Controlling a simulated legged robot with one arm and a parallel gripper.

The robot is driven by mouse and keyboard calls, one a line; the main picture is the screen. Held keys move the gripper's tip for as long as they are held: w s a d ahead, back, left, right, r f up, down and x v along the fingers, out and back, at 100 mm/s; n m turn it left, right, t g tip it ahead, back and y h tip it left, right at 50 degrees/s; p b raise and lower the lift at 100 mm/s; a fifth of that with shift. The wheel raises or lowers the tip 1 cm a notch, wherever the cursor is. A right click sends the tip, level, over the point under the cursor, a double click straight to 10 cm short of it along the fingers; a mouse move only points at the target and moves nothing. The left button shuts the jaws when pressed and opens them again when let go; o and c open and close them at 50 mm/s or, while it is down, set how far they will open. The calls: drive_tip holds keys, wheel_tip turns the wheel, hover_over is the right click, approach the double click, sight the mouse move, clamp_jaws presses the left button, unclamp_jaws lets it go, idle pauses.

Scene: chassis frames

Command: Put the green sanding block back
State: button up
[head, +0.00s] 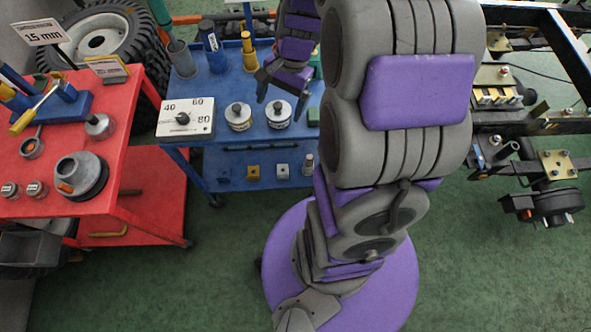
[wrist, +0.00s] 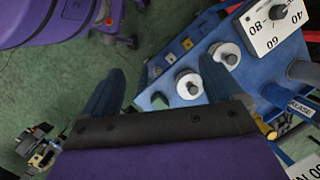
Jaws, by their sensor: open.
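A small green block (head: 313,117) sits on the blue cart's top beside the right-hand round weight, partly hidden by my arm. In the wrist view a small dark green piece (wrist: 158,98) shows at the cart's edge, likely the same block. Another green patch (head: 316,60) shows farther back beside my arm; I cannot tell which is the sanding block. My gripper (head: 281,92) hangs above the blue cart (head: 225,150), behind the two weights in the picture. Its fingers (wrist: 160,72) are spread, with nothing held between them.
Two round weights (head: 239,116) (head: 279,114) and a dial box (head: 186,118) stand at the cart's front. Blue and yellow tubes (head: 213,47) stand behind. A red cart (head: 110,190) with tools is left, a dark chassis frame (head: 540,125) right. Green floor is clear in front.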

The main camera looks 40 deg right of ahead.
drive_tip(key=s+a+r+n+h, duration=0.1)
drive_tip(key=s+a+r+n, duration=0.1)
drive_tip(key=s, duration=0.4)
drive_tip(key=s+a+r+n+g+h, duration=0.1)
drive_tip(key=s+a+r+n, duration=0.1)
drive_tip(key=s+a+n, duration=0.2)
drive_tip(key=s+a+r+n+h, duration=0.1)
drive_tip(key=s+a+r+n, duration=0.2)
drive_tip(key=s+n, duration=0.3)
drive_tip(key=s, duration=0.4)
drive_tip(key=shift+a, duration=0.25)
